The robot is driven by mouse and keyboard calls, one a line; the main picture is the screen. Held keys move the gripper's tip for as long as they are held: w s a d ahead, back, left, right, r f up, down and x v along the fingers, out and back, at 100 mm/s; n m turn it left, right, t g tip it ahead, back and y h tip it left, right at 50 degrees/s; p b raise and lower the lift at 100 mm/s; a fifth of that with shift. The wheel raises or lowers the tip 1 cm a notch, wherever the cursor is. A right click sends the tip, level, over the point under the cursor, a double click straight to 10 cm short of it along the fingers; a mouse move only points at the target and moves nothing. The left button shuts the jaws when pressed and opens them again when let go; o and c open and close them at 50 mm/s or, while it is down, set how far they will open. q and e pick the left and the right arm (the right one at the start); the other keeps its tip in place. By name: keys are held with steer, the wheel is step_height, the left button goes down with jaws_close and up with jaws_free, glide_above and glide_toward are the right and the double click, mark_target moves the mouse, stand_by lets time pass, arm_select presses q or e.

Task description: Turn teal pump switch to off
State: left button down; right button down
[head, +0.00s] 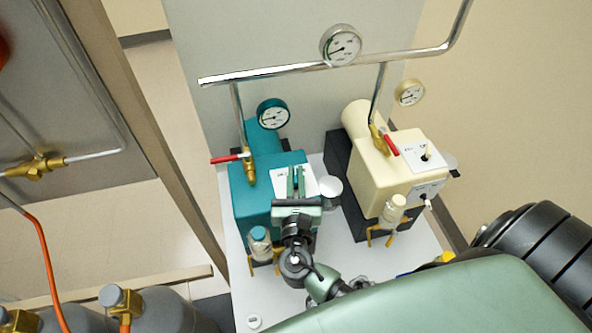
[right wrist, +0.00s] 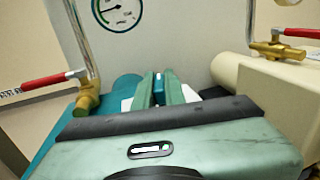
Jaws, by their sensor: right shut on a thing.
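The teal pump (head: 248,197) stands on the white shelf, with a white switch plate (head: 281,181) on its top. My right gripper (head: 296,182) reaches over this plate from the front, its green fingers pointing away. In the right wrist view the two fingers (right wrist: 161,88) are close together with a small teal piece, seemingly the switch (right wrist: 159,87), between them. The fingers hide most of the switch and its labels, so its setting cannot be read. My left gripper is not in view.
A cream pump (head: 370,160) stands close on the right with its own switches. Red-handled valves (head: 232,158), pipes and a teal-rimmed gauge (head: 273,114) rise behind. A capped glass jar (head: 259,240) sits at the teal pump's front. Grey cylinders (head: 170,312) stand at lower left.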

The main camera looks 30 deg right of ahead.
steer(key=shift+n+t+y, duration=0.8)
steer(key=shift+n+y, duration=0.4)
steer(key=shift+y, duration=0.8)
steer(key=c, duration=1.5)
jaws_free()
